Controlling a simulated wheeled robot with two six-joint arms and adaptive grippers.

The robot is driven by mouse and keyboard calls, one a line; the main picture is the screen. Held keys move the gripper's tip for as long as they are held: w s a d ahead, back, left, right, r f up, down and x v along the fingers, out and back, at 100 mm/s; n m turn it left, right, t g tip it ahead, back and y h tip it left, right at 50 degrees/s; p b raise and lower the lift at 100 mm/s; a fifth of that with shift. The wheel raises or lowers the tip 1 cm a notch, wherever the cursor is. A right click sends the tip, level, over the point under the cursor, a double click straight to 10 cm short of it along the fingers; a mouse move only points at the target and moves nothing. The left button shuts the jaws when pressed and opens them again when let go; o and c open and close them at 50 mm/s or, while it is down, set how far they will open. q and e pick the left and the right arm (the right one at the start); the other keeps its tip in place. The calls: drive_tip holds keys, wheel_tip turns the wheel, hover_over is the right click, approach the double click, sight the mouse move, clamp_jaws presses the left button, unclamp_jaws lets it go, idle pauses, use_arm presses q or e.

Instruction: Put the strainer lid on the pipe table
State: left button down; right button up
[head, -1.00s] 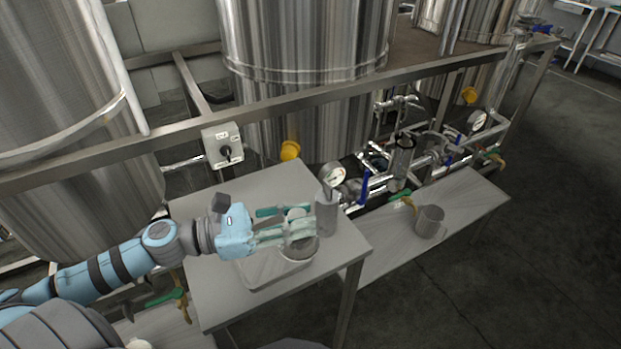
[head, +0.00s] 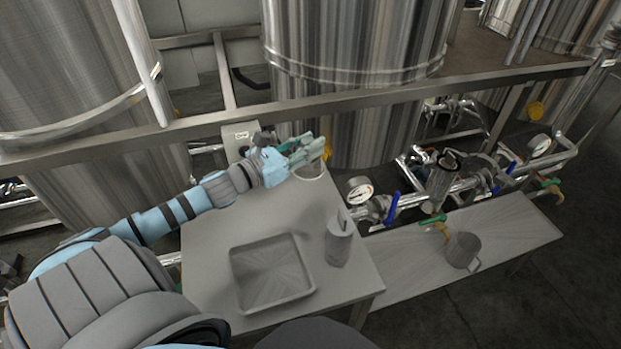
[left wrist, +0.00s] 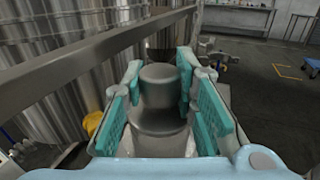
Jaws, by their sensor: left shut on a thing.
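My left gripper (head: 313,152) is shut on the strainer lid (head: 312,172), a grey metal round piece with a knob. In the left wrist view, the lid (left wrist: 160,118) sits between the green finger pads. In the head view, the gripper and lid are over the back part of the near grey table. A long low grey table (head: 400,272) stands to the right, beside the pipes; I take it for the pipe table. My right gripper does not show.
An empty grey tray (head: 283,306) and a grey cylindrical container (head: 339,246) are on the near table (head: 215,215). A metal mug (head: 463,250) stands on the low table. Pipes with a gauge (head: 359,190) and valves run behind it. A steel beam (head: 330,108) and tanks lie behind.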

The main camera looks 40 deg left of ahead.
use_arm(q)
drive_tip(key=f+b, duration=0.3)
drive_tip(key=f, duration=0.7)
drive_tip(key=shift+w+f, duration=0.1)
drive_tip(key=shift+w, duration=0.1)
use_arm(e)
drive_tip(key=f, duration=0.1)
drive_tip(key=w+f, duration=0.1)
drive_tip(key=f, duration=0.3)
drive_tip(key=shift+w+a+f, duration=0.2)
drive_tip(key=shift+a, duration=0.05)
use_arm(q)
drive_tip(key=shift+w, duration=0.1)
drive_tip(key=shift+f, duration=0.2)
drive_tip(key=c, duration=1.3)
unclamp_jaws()
drive_tip(key=shift+r, duration=0.1)
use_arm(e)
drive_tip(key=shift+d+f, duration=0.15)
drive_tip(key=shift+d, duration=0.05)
